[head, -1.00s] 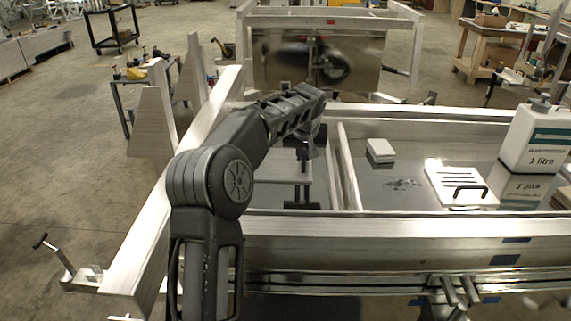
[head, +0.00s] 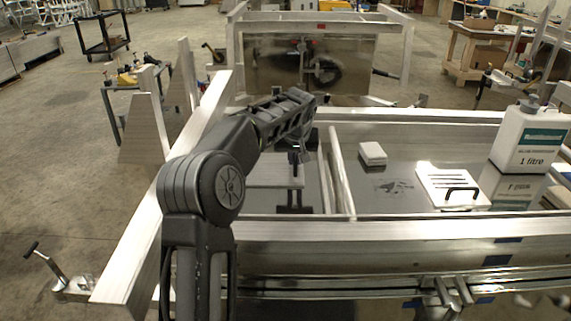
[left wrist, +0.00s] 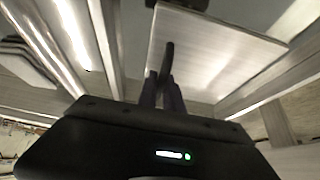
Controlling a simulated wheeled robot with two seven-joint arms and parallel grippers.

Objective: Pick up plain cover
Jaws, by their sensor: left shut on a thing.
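The plain cover (head: 268,174) is a flat pale plate with a dark upright handle, left of the crossbar in the head view. My left gripper (head: 294,160) reaches down over it, partly hidden by my arm. In the left wrist view, the cover (left wrist: 215,60) fills the upper middle. There, my left gripper's fingers (left wrist: 165,90) are shut on its dark handle (left wrist: 168,60). I cannot tell how far the cover is from the surface below. My right gripper is not in view.
Aluminium rails (head: 400,235) surround the workspace, with a crossbar (head: 341,172) right of the cover. A tall metal post (head: 182,88) rises at left.

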